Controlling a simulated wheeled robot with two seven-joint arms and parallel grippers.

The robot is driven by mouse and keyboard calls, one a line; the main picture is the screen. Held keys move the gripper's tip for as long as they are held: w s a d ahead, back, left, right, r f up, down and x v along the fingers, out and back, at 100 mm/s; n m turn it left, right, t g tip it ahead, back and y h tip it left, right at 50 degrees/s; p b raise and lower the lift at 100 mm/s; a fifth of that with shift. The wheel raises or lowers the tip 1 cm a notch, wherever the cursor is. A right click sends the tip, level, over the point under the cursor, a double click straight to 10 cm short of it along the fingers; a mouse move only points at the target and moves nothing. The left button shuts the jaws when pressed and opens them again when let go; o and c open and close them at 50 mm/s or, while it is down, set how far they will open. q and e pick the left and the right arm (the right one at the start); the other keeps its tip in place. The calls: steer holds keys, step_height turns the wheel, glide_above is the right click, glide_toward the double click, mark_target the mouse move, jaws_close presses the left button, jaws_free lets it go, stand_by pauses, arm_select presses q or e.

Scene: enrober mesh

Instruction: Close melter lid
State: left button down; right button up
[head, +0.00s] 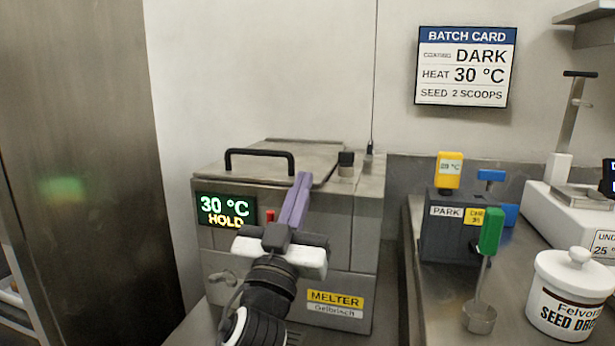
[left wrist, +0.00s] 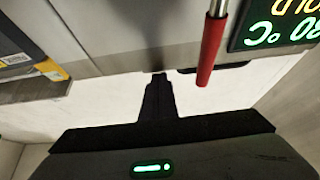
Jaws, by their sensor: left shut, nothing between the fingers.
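The melter (head: 340,240) is a grey metal box against the wall, with a green display (head: 225,210) reading 30 °C HOLD. Its lid (head: 300,151) appears to lie flat across the top, with a black bar handle (head: 260,153) near the front; a small gap cannot be ruled out. My left gripper (head: 302,178) is shut and empty, its purple fingers pointing up in front of the melter, right of the handle. In the left wrist view the closed fingers (left wrist: 158,80) are near a red-gripped lever (left wrist: 210,50) and the upside-down display (left wrist: 280,25). The right gripper is out of view.
To the right, a counter holds a dark PARK block (head: 450,245) with coloured-handled tools, a green-handled scoop (head: 480,310), a white seed jar (head: 568,295) and a scale (head: 560,210). A batch card (head: 466,66) hangs above. A steel panel (head: 80,150) stands left.

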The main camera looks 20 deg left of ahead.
arm_select(q)
steer(key=shift+w+f, duration=0.1)
steer(key=shift+f, duration=0.15)
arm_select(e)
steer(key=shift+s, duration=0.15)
arm_select(q)
steer(key=b+v, duration=0.2)
steer(key=v, duration=0.5)
steer(key=shift+s, duration=0.4)
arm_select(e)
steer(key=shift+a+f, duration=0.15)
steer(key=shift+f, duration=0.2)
